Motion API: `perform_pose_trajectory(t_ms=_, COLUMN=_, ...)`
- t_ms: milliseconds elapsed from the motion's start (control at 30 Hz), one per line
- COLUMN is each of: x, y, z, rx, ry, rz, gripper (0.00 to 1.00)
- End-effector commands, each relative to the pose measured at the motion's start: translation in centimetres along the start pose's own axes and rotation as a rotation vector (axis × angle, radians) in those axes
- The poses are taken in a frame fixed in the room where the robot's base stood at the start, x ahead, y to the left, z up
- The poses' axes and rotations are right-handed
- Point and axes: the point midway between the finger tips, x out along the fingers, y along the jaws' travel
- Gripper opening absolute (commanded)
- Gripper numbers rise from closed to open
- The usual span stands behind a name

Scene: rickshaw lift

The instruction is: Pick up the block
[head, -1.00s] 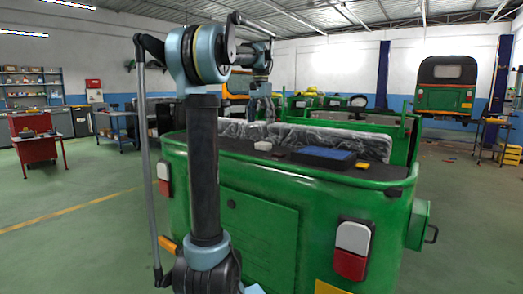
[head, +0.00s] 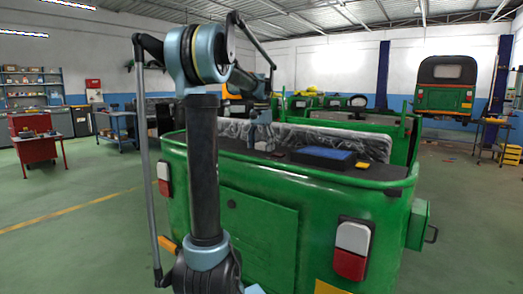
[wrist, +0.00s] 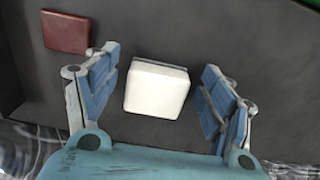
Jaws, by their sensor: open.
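A white block (wrist: 155,90) with rounded edges lies on the dark flat top of the green vehicle's rear. In the wrist view it sits between the two blue fingers of my gripper (wrist: 160,92), with a gap on each side. The gripper is open and touches neither side of the block as far as I can see. In the head view my gripper (head: 263,137) points down over the dark top (head: 380,176), and the block is hidden or too small to make out there.
A dark red flat piece (wrist: 66,31) lies beyond the left finger in the wrist view. In the head view a blue-topped box (head: 322,157) and a small yellow item (head: 363,165) lie to the right. A plastic-wrapped seat (head: 335,139) stands behind.

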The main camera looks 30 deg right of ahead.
Motion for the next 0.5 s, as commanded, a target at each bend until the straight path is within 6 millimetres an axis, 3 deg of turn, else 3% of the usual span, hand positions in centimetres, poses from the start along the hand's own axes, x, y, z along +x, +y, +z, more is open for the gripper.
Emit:
perform_pose_trajectory(t_ms=233, x=0.17, y=-0.01, z=-0.01, rx=0.000, ry=0.000, rz=0.000, gripper=0.75)
perform_pose_trajectory(t_ms=433, x=0.16, y=-0.01, z=-0.01, rx=0.000, ry=0.000, rz=0.000, gripper=0.32)
perform_pose_trajectory(t_ms=500, x=0.16, y=-0.01, z=-0.01, rx=0.000, ry=0.000, rz=0.000, gripper=0.27)
